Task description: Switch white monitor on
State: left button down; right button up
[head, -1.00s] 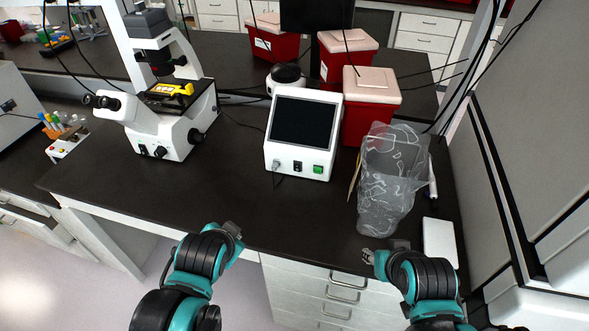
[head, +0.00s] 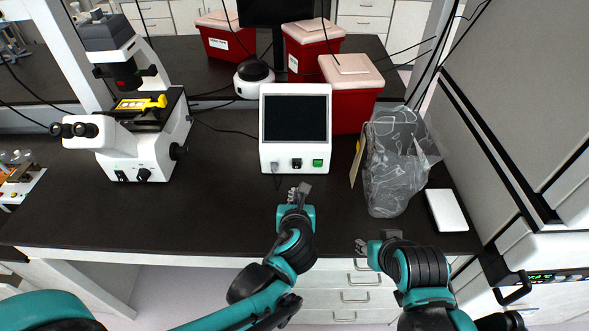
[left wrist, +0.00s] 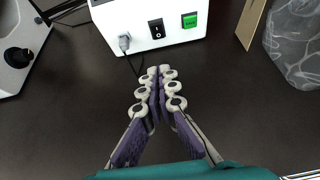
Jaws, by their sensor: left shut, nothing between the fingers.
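The white monitor (head: 295,128) stands upright on the dark bench with a black screen (head: 295,118). Along its lower front are a plugged-in grey connector (left wrist: 124,41), a black rocker switch (left wrist: 156,29) and a green switch (left wrist: 189,20). My left gripper (head: 300,190) is shut and empty, in front of the monitor and apart from it. In the left wrist view its closed fingertips (left wrist: 163,70) point toward the monitor's lower front, below the black switch. My right gripper (head: 362,246) is near the bench's front edge; its finger opening is too small to tell.
A microscope (head: 146,150) stands left of the monitor. Red bins (head: 350,105) are behind and right. A clear plastic bag (head: 392,170) and a white flat box (head: 446,210) lie at right. The bench between microscope and bag is clear in front of the monitor.

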aim_at(296, 163)
pick_arm(q)
jog(key=b+x, duration=0.3)
jog(key=x, duration=0.6)
jog(key=shift+w+f+b, duration=0.3)
jog(key=shift+f+b, duration=0.05)
jog(key=w, duration=0.2)
jog(key=shift+w+r, duration=0.3)
jog(key=shift+w+r+b, duration=0.35)
jog(key=shift+w, duration=0.4)
jog(key=shift+w+r, duration=0.25)
jog(key=shift+w, duration=0.15)
jog(key=shift+r, duration=0.1)
